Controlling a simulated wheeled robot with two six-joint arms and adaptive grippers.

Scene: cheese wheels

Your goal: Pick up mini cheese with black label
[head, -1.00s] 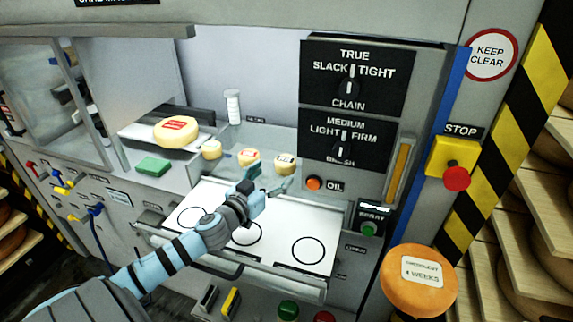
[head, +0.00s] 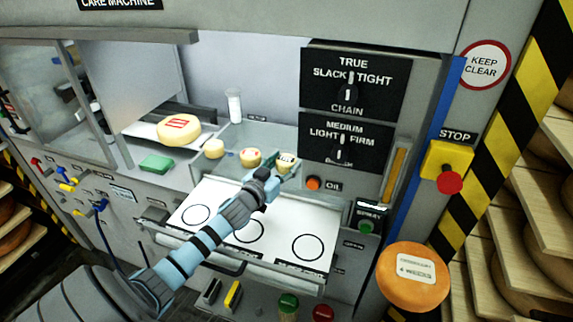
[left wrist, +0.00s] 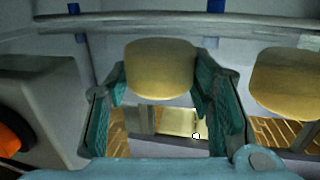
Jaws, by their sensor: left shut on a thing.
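The mini cheese with the black label (head: 287,157) is the rightmost of the small cheeses on the ledge above the white drawer. My left gripper (head: 282,171) reaches it from the front and is shut on it. In the left wrist view the pale yellow cheese (left wrist: 160,68) sits between the two teal fingers; its label does not show there. I cannot tell whether it is lifted off the ledge. My right gripper is not in view.
A mini cheese with a red label (head: 250,158) stands close to the left, with a plain one (head: 214,148) beyond. A large cheese (head: 179,130) and a green block (head: 156,164) lie farther left. The drawer (head: 270,238) with circles is below; the orange oil button (head: 313,184) is right.

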